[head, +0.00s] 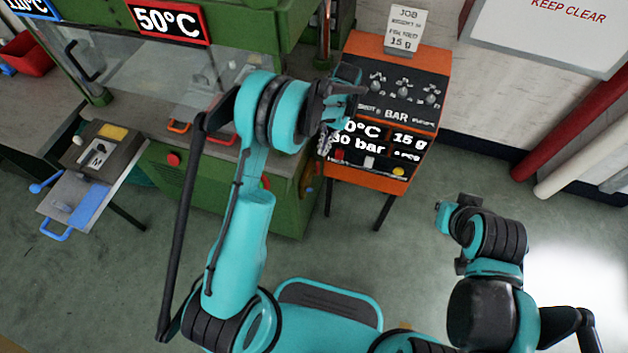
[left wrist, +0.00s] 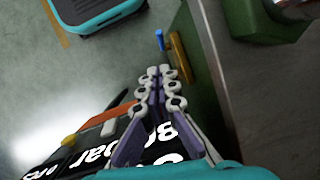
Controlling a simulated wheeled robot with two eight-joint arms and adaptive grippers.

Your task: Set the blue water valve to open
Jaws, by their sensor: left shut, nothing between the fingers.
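A small blue handle (left wrist: 160,40), likely the blue water valve, shows in the left wrist view beside a brass-coloured bar (left wrist: 180,57) on the side of the green machine. I cannot tell from its angle whether it is open or shut. In the head view I cannot make it out clearly. My left gripper (left wrist: 158,72) is shut and empty, its fingertips just short of the blue handle in the picture. In the head view the left gripper (head: 324,145) is in front of the orange control stand's left edge. My right gripper (head: 458,206) is small and its fingers are unclear.
The orange control stand (head: 374,180) stands close to the right side of the green machine (head: 165,205). Red and white pipes run along the right wall. Open floor lies between stand and wall.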

